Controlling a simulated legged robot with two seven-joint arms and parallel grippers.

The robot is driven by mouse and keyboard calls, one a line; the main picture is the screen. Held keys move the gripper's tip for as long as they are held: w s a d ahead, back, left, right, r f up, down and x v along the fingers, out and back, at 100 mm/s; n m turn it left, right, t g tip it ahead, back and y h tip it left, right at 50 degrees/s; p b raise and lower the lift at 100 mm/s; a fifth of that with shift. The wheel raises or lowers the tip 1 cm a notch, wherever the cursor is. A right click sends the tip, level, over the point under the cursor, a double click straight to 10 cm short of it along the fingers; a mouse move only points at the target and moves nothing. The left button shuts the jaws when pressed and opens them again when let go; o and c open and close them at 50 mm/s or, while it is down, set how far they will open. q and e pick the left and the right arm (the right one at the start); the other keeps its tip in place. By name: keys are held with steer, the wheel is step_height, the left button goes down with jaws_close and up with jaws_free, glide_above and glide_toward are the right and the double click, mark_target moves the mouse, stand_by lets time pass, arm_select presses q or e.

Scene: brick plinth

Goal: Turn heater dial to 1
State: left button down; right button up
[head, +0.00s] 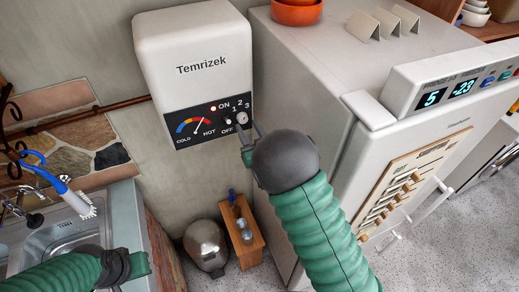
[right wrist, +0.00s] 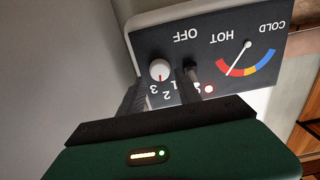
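The white heater (head: 195,62) labelled Temrizek hangs on the wall, with a black control panel at its bottom. Its round white dial (head: 243,118) sits at the panel's right, by the numbers 1, 2 and 3. In the right wrist view the dial (right wrist: 159,70) appears upside down, its red mark toward the numbers, around 2 and 3; the exact setting is unclear. My right gripper (head: 252,140) is at the panel's lower right; in its wrist view the fingers (right wrist: 160,88) are apart on either side of the dial, without visible contact. My left gripper (head: 138,264) is over the counter edge, its fingers unclear.
The ON light (head: 213,108) glows red, beside a dark switch (head: 227,121). A white appliance (head: 310,110) stands close on the right. A sink (head: 45,232) with a brush (head: 75,198) is at left. A metal pot (head: 206,246) and wooden box (head: 240,250) are below the heater.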

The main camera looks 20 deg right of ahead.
steer(key=s+p, duration=0.7)
steer(key=s, duration=0.7)
steer(key=shift+d, duration=0.25)
steer(key=shift+s+r, duration=0.1)
